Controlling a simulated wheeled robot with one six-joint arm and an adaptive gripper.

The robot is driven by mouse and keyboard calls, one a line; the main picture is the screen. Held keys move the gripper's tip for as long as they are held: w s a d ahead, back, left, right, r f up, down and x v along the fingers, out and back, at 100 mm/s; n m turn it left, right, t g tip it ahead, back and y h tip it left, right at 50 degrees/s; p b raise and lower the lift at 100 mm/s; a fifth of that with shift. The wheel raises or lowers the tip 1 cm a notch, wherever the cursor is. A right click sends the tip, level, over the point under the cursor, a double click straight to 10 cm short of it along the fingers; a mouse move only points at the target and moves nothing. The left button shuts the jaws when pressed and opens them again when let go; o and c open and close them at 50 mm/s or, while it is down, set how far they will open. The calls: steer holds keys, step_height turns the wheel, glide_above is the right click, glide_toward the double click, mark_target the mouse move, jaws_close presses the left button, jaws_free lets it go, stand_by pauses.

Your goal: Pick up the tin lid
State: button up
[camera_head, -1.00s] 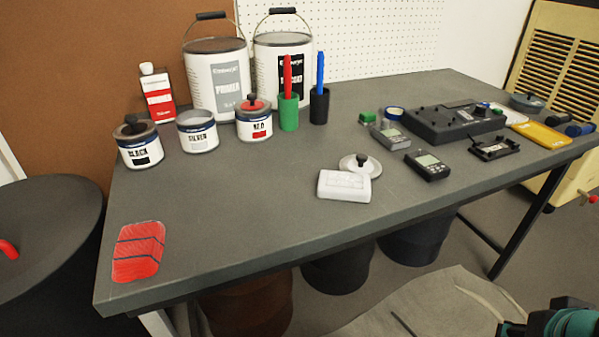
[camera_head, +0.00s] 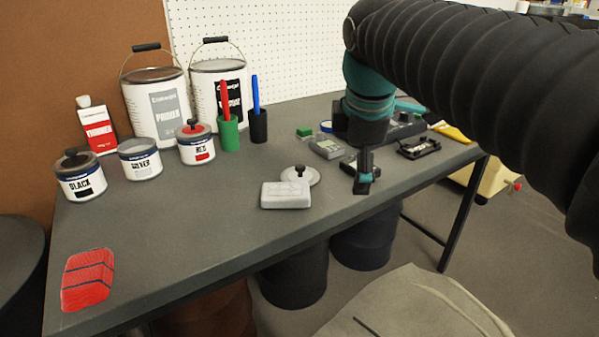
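The tin lid (camera_head: 312,178) is a pale grey disc with a black knob, lying on the grey workbench (camera_head: 210,222). Its front edge is partly hidden behind a white block (camera_head: 285,196). The tin marked SILVER (camera_head: 140,160) stands open at the left, while the BLACK tin (camera_head: 82,180) and RED tin (camera_head: 197,148) have lids with knobs. My gripper (camera_head: 364,184) points down to the right of the lid, apart from it. I see its fingers nearly edge-on, so I cannot tell whether they are open or shut.
Two large primer cans (camera_head: 158,112), a red-and-white bottle (camera_head: 96,128) and pen holders (camera_head: 229,134) stand at the back. Small electronic devices (camera_head: 326,147) lie around and behind my gripper. A red pad (camera_head: 88,282) lies front left. The bench's front left is mostly clear.

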steer(key=w+a+r+n, duration=0.4)
steer(key=w+a+n, duration=0.2)
steer(key=w+n, duration=0.15)
steer(key=n+g, duration=0.1)
steer(key=n, duration=0.5)
glide_toward(300, 167)
steer(key=shift+h, duration=0.4)
steer(key=b+x, duration=0.1)
steer(key=x, duration=0.1)
steer(key=w+b+x, duration=0.1)
steer(key=x, duration=0.2)
steer(key=shift+a+b, duration=0.1)
steer(key=shift+b, duration=0.3)
steer(key=x, duration=0.1)
steer(key=b+x, duration=0.1)
steer(key=x, duration=0.3)
steer(key=shift+s+a+f+b, duration=0.1)
steer(key=shift+s+a+b, duration=0.15)
steer(key=shift+b, duration=0.1)
steer(key=c, duration=1.8)
steer(key=shift+f, duration=0.15)
jaws_close()
steer(key=shift+s, duration=0.1)
